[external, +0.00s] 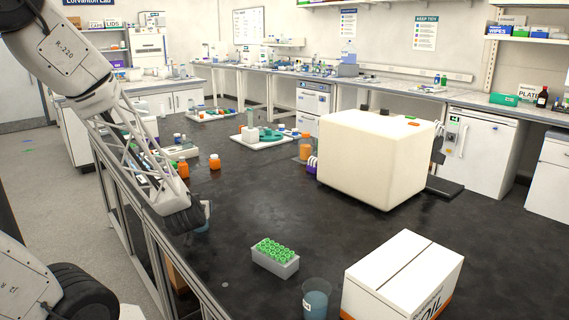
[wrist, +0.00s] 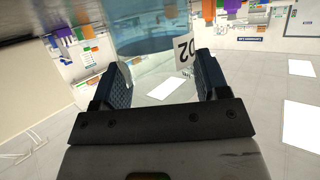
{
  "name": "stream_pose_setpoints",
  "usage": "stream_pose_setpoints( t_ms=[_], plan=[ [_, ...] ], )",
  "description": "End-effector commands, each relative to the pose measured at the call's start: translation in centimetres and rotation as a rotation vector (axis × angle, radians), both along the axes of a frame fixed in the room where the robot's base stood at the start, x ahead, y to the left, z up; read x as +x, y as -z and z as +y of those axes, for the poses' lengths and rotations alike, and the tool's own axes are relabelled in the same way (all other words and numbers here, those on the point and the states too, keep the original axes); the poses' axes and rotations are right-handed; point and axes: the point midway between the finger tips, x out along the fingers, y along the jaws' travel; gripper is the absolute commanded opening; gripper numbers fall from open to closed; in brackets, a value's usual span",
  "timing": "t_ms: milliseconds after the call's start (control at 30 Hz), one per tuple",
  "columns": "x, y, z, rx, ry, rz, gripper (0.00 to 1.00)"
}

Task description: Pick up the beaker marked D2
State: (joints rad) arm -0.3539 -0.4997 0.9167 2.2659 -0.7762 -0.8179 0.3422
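A clear beaker with blue liquid (wrist: 155,44) stands just ahead of my gripper in the wrist view. Its white label (wrist: 184,52) appears upside down and seems to read D2. My gripper (wrist: 158,75) has its two dark ridged fingers spread apart, with the beaker at or between their tips; I cannot tell whether they touch it. In the external view my gripper (external: 185,220) is low at the near left edge of the black bench, hiding most of this beaker (external: 204,214). A second beaker with blue liquid (external: 316,300) stands at the front; no label on it is readable.
A green-capped tube rack (external: 275,258) and a white box (external: 403,276) stand at the front of the bench. A large cream machine (external: 375,155) fills the right. The middle of the black bench (external: 255,205) is clear.

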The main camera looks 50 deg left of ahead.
Motion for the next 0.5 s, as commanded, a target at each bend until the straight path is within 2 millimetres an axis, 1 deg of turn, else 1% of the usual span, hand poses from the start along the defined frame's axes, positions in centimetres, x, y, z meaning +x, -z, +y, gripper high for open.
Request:
stream_pose_setpoints(
  t_ms=[33, 100, 367, 500],
  plan=[
    [0.0, 0.01, 0.0, 0.0, 0.0, 0.0, 0.47],
    [0.01, -0.01, 0.0, 0.0, 0.0, 0.0, 0.39],
    [0.01, -0.07, 0.0, 0.0, 0.0, 0.0, 0.39],
    [0.0, -0.43, 0.0, 0.0, 0.0, 0.0, 0.39]
  ],
)
